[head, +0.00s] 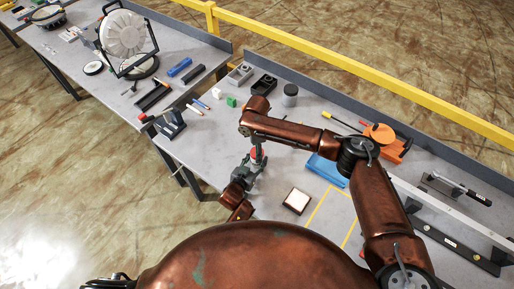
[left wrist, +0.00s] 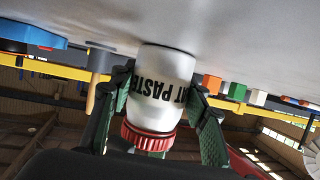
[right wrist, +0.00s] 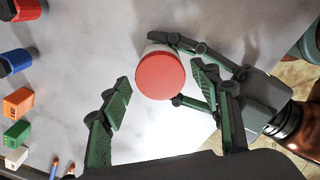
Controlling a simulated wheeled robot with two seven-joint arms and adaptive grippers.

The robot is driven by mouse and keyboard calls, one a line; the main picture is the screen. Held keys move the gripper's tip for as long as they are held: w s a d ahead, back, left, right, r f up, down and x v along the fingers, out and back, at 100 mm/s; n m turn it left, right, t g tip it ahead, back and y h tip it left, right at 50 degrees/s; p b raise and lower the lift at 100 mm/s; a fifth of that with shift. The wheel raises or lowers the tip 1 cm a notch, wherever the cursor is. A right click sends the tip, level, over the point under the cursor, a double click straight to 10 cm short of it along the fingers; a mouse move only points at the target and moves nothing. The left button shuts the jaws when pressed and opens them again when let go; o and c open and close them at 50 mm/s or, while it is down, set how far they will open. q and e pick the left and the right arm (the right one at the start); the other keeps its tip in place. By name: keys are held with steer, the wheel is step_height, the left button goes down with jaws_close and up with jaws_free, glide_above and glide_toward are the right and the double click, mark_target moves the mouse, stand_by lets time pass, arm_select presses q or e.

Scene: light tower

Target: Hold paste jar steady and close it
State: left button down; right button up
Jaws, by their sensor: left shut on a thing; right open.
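The paste jar is a white cylinder (left wrist: 160,82) with part of a black label reading "PASTE" and a ribbed red lid (left wrist: 147,136) on its mouth. It stands upright on the bench; the red lid also shows in the head view (head: 257,154). My left gripper (left wrist: 158,95) is shut around the jar's body, a finger on each side. In the right wrist view, the round red lid (right wrist: 160,76) is seen from above. How tightly the lid sits cannot be told.
Small blocks, orange (right wrist: 17,103), green (right wrist: 17,134) and white (right wrist: 16,157), lie near the jar. A grey-lidded container (head: 290,95) stands behind. A framed white square (head: 297,201) and a blue item (head: 327,169) lie to the right. The bench's front edge is close.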

steer(key=shift+c, duration=0.2)
steer(key=c, duration=1.2)
steer(key=shift+m, duration=0.9)
steer(key=o, duration=1.4)
steer(key=shift+r, duration=0.1)
step_height(320, 180, up, 12)
steer(key=shift+f, duration=0.1)
